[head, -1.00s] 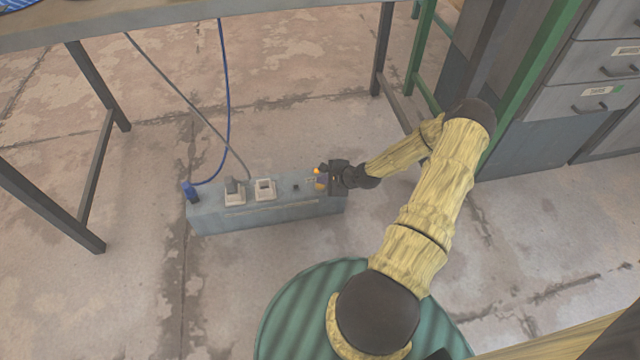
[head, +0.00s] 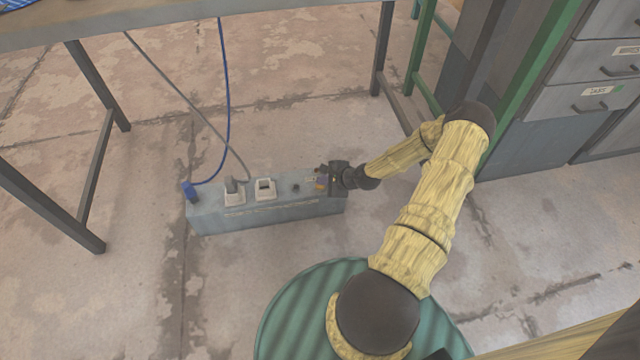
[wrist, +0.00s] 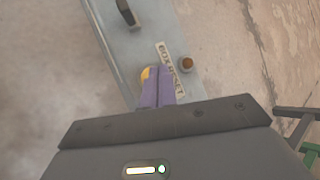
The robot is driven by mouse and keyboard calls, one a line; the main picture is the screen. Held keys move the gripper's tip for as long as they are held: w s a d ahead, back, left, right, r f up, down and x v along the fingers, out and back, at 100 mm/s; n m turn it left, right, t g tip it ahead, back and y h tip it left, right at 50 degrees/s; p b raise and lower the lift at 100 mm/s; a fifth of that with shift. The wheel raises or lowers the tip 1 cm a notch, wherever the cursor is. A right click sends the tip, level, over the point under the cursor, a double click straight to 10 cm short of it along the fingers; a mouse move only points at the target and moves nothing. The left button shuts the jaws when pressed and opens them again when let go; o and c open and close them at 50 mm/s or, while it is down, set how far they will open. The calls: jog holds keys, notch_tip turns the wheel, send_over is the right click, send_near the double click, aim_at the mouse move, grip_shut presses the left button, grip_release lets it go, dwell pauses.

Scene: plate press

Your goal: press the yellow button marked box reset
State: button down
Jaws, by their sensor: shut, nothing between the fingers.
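The grey-blue power box (head: 265,217) lies on the floor; its top also fills the upper middle of the wrist view (wrist: 138,45). On it is a "BOX RESET" label (wrist: 166,55). The yellow button (wrist: 146,74) shows beside the label, partly hidden by my fingers. My gripper (wrist: 156,70) is shut and empty, its purple fingertips at the button and overlapping it in the wrist view. I cannot tell how far the button is pushed in. In the head view my gripper (head: 321,183) is at the box's right end and the button is hard to make out.
A round amber lamp (wrist: 187,64), unlit, sits beside the label. A drawer cabinet (head: 575,100) stands at right. Floor in front is clear.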

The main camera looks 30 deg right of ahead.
dwell(0.4)
jog(key=shift+r+p, duration=0.75)
jog(key=shift+p, duration=0.15)
notch_tip(320, 180, up, 5)
jog(key=p, duration=0.4)
jog(key=shift+p, duration=0.4)
dwell(0.3)
